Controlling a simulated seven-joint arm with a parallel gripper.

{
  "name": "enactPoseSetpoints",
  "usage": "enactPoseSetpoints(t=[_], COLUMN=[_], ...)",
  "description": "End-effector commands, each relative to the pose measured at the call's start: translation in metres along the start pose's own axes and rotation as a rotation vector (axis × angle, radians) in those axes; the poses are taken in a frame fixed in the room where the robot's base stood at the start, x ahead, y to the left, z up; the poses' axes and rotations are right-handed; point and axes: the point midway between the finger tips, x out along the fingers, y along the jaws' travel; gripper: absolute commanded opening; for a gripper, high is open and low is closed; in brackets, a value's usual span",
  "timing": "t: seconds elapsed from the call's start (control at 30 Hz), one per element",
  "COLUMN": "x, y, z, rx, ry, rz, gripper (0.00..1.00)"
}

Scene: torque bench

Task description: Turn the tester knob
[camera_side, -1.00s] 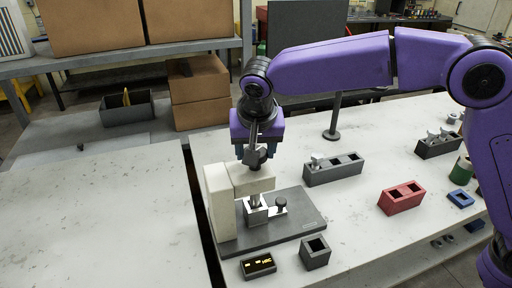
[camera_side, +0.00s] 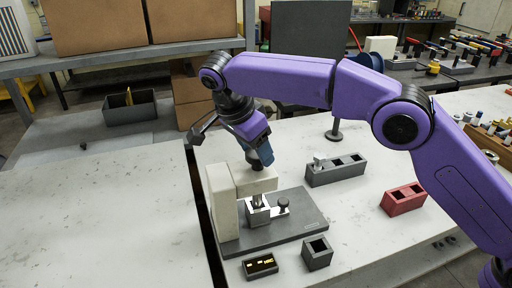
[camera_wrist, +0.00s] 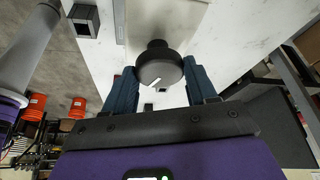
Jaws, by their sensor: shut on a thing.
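The tester is a cream housing (camera_side: 222,200) with an overhanging head on a dark grey base plate (camera_side: 285,232). Its knob, a round dark cap with a white pointer line, shows in the wrist view (camera_wrist: 160,68) between my two blue fingers. My gripper (camera_side: 258,163) is shut on the knob at the top of the tester head, and the wrist is tilted to the left above it. In the side view the fingers hide most of the knob. Beneath the head, a metal spindle (camera_side: 258,199) stands over a small square block on the plate.
A small black box with yellow marks (camera_side: 260,265) and a grey square socket (camera_side: 316,253) stand in front of the plate. A grey two-hole block (camera_side: 336,170) and a red block (camera_side: 403,199) lie to the right. The left bench is mostly clear.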

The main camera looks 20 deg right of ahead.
Motion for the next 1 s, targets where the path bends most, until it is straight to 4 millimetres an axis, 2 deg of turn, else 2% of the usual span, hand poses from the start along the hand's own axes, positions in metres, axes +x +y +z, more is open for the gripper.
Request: enactPoseSetpoints(t=[0.33,1.0], x=[0.0001,0.0], y=[-0.0016,-0.002], z=[-0.0001,0.0], rx=[0.168,0.3], ry=[-0.001,-0.002], rz=[0.068,0.123], gripper=[0.26,0.26])
